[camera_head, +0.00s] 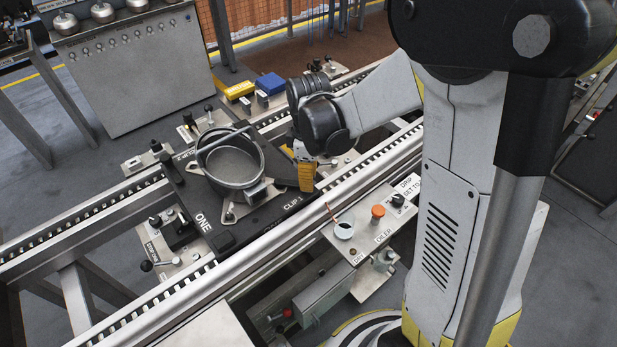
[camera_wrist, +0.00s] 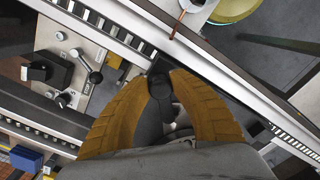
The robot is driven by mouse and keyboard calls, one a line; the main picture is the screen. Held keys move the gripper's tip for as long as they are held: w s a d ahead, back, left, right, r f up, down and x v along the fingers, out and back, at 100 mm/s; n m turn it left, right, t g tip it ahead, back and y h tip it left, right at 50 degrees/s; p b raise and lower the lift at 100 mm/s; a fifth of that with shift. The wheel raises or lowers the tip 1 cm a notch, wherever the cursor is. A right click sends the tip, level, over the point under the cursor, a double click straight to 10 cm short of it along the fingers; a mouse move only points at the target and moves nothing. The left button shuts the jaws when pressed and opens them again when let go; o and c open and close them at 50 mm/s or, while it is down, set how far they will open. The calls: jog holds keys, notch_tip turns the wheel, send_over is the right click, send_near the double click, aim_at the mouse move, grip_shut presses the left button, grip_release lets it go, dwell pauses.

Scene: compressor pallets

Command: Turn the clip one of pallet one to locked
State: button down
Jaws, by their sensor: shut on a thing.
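Pallet one (camera_head: 203,221) is a dark plate marked ONE on the rail conveyor, with a grey round compressor housing (camera_head: 236,161) on it. The label CLIP 1 (camera_head: 292,203) is on its near right edge. My gripper (camera_head: 306,188) points down at the pallet's right corner, beside that label. In the wrist view, the ochre fingers of my gripper (camera_wrist: 163,76) are shut on the dark round-ended handle of clip one (camera_wrist: 160,88). In the head view my gripper hides most of this clip. I cannot tell the clip's exact turn angle.
Clip two (camera_head: 160,153) is at the pallet's far left. A near rail (camera_head: 275,233) runs beside the pallet. Yellow (camera_head: 239,90) and blue (camera_head: 270,83) boxes are behind.

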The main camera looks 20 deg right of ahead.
jog(key=shift+n, duration=0.6)
jog(key=c, duration=1.1)
grip_release()
jog(key=shift+c, duration=0.2)
notch_tip(320, 180, up, 12)
jog(key=s+r+m+t, duration=0.3)
jog(key=s+m+t, duration=0.4)
jog(key=s+m, duration=0.5)
jog(key=shift+s+a+r+m, duration=0.2)
jog(key=shift+s+m, duration=0.1)
jog(key=shift+m, duration=0.3)
